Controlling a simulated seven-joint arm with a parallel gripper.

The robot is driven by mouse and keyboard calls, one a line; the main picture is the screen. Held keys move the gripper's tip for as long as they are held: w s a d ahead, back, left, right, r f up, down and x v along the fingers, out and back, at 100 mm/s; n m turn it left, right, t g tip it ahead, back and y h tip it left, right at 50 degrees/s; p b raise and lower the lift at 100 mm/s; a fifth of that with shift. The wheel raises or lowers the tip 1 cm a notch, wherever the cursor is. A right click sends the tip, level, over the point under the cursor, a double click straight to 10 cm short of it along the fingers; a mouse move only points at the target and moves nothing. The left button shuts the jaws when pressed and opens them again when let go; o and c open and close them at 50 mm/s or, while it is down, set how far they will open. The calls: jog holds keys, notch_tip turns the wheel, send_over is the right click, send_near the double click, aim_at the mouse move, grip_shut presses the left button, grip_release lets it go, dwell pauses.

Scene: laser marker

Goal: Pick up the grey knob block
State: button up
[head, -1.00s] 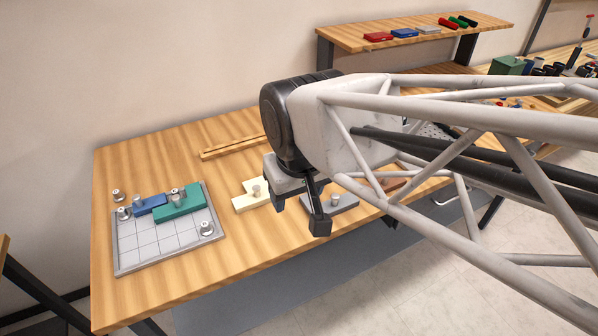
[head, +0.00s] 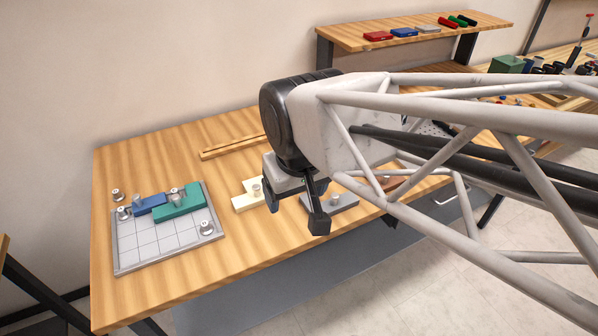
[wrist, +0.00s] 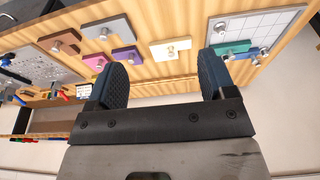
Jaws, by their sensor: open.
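The grey knob block (head: 345,204) lies on the wooden table, with a small metal knob on top. In the head view it is partly hidden behind one finger of my gripper (head: 296,212). In the wrist view the grey block (wrist: 108,27) is beyond the left fingertip, near the upper left. My gripper also shows in the wrist view (wrist: 162,82), with its two dark fingers wide apart and nothing between them. It is above the table's front part, apart from the block.
A cream block (head: 246,200) lies left of the gripper. Brown (wrist: 59,42), pink (wrist: 97,62) and purple (wrist: 128,56) blocks lie near the grey one. A gridded tray (head: 150,245) holds blue (head: 150,205) and teal (head: 178,203) blocks. A wooden strip (head: 230,146) lies at the back.

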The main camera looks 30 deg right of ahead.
jog(key=w, duration=0.1)
jog(key=m+g, duration=0.3)
jog(key=m, duration=1.5)
send_over(335, 195)
notch_tip(335, 195, down, 17)
jog(key=shift+w+f, duration=0.1)
jog(key=shift+w, duration=0.05)
jog(key=shift+f, duration=1.25)
jog(key=shift+f, duration=2.6)
